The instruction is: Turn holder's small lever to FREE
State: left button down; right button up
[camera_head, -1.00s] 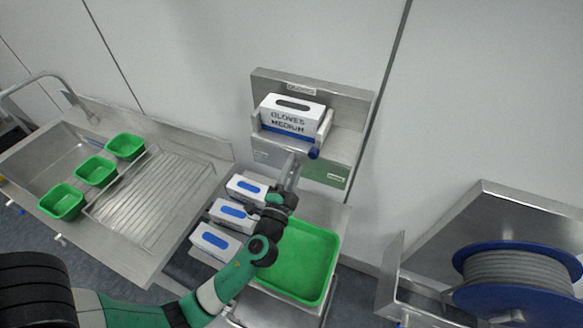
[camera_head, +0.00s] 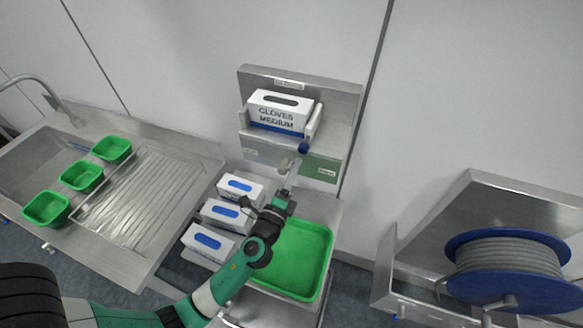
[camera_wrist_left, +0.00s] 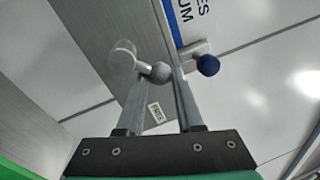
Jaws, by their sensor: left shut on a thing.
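The holder (camera_head: 347,105) is a metal wall bracket that carries a white glove box (camera_head: 279,112) marked GLOVES MEDIUM. A larger blue-knobbed lever (camera_head: 304,148) sticks out at its right front; its knob also shows in the left wrist view (camera_wrist_left: 208,65). The small lever has a grey ball (camera_wrist_left: 160,72), which lies between my left gripper's fingers (camera_wrist_left: 158,80) in the wrist view. My left gripper (camera_head: 291,167) is shut on it, just below the bracket's front. The holder's lower front has a grey part at left and a green part (camera_head: 321,169) at right.
Several glove boxes (camera_head: 209,240) stand below, beside a green tray (camera_head: 327,262). A sink counter (camera_head: 143,205) with green tubs (camera_head: 82,176) is at left. A blue cable reel (camera_head: 470,240) stands at right.

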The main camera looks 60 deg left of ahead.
pick_arm(q)
jog(key=shift+w+d+f+m+h+p, duration=0.1)
jog(key=shift+f+m+h+p, duration=0.3)
jog(key=shift+m, duration=1.15)
jog(key=shift+w+f+m+h+p, duration=0.15)
jog(key=shift+f+m, duration=0.35)
jog(key=shift+m, duration=1)
jog(key=shift+s+d+f+m+h+p, duration=0.1)
jog(key=shift+f+m+h+p, duration=0.25)
jog(key=shift+m, duration=1.2)
jog(key=shift+f+t, duration=0.1)
jog(key=shift+t, duration=0.2)
jog(key=c, duration=0.8)
grip_release()
jog(key=shift+c, duration=0.2)
jog(key=shift+o, duration=1.2)
jog(key=shift+a, duration=0.15)
jog(key=shift+d+f, duration=0.1)
jog(key=shift+d, duration=0.1)
